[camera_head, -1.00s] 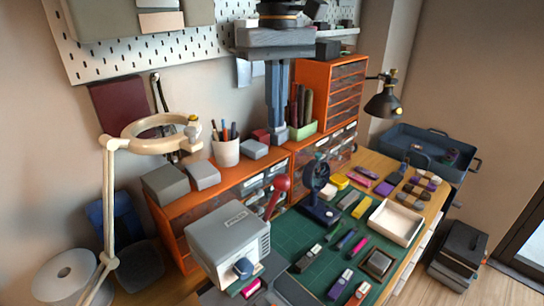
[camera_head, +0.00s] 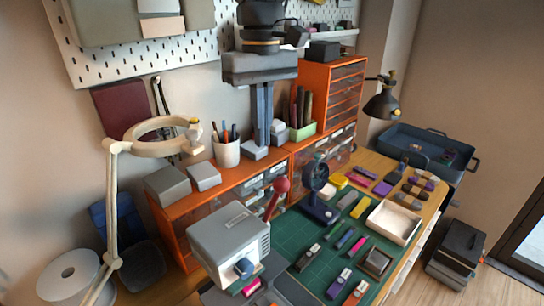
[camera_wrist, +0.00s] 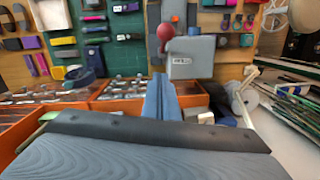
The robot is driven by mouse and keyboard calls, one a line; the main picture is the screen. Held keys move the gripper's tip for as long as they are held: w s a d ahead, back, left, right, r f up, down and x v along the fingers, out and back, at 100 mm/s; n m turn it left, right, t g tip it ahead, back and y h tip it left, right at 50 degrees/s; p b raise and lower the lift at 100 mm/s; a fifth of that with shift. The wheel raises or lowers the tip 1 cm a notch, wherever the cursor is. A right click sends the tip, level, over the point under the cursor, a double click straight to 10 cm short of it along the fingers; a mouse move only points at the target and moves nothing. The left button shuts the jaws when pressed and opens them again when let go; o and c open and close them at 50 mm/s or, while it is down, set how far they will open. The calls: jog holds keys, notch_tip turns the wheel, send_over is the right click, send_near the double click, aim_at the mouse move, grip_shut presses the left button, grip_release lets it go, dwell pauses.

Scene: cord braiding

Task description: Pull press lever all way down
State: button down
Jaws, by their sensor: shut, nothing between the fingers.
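The press is a grey box-shaped machine (camera_head: 228,236) at the front left of the bench. Its lever is a dark red stem with a red ball knob (camera_head: 282,184), standing up beside the box and leaning slightly. My gripper (camera_head: 260,145) hangs from above with its long blue-grey fingers together and empty. In the head view its tips are above and left of the knob, apart from it. In the wrist view the shut fingers (camera_wrist: 158,76) point toward the press (camera_wrist: 190,57) and the red knob (camera_wrist: 166,31), with a gap between. The lever's lower end is hidden.
Orange drawer cabinets (camera_head: 325,95) stand behind, with a pen cup (camera_head: 227,152) and grey boxes (camera_head: 204,177). A ring lamp (camera_head: 160,136) stands left of the press. A small dark blue device (camera_head: 318,205) stands right of the lever on the green mat (camera_head: 290,232).

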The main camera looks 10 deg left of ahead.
jog(key=s+d+f+p, duration=0.2)
jog(key=s+f, duration=0.1)
jog(key=f, duration=0.1)
jog(key=shift+s+d+f, duration=0.2)
jog(key=shift+f, duration=0.2)
jog(key=shift+d, duration=0.1)
